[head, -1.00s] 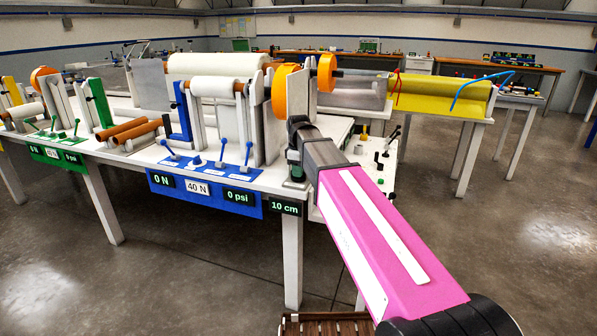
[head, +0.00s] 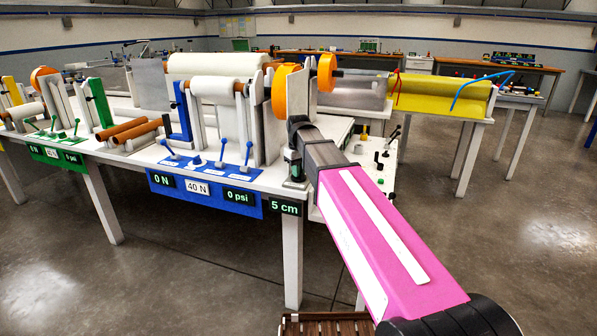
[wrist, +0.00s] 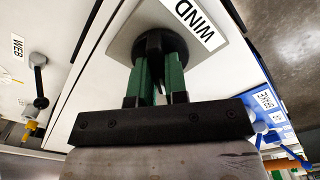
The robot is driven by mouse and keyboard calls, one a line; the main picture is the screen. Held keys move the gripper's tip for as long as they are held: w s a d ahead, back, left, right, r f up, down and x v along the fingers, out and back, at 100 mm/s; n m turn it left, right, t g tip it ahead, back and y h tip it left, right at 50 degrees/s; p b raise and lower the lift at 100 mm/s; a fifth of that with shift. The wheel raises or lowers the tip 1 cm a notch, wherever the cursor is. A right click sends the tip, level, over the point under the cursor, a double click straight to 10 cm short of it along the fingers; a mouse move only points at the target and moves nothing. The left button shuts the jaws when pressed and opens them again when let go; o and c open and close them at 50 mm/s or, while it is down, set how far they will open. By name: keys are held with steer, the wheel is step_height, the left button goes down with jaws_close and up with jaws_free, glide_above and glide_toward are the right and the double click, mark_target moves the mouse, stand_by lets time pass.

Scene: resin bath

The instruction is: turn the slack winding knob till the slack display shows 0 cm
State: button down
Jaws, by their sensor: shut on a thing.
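In the wrist view the green fingers of my gripper (wrist: 158,80) are shut on the black round slack winding knob (wrist: 160,42). The knob sits on a grey plate with a white label (wrist: 200,22) reading "WIND".
A blue panel (head: 215,192) left of the slack display shows 0 N, 40 N and 0 psi. Blue levers (head: 222,152) stand above it. Orange wheels (head: 283,90) and white rolls (head: 215,87) stand behind. A black lever (wrist: 40,80) marked "WEB" is near my gripper.

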steer(key=shift+m, duration=1.4)
steer(key=c, duration=1.1)
jaws_free()
steer(key=shift+c, duration=0.2)
step_height(320, 180, up, 11)
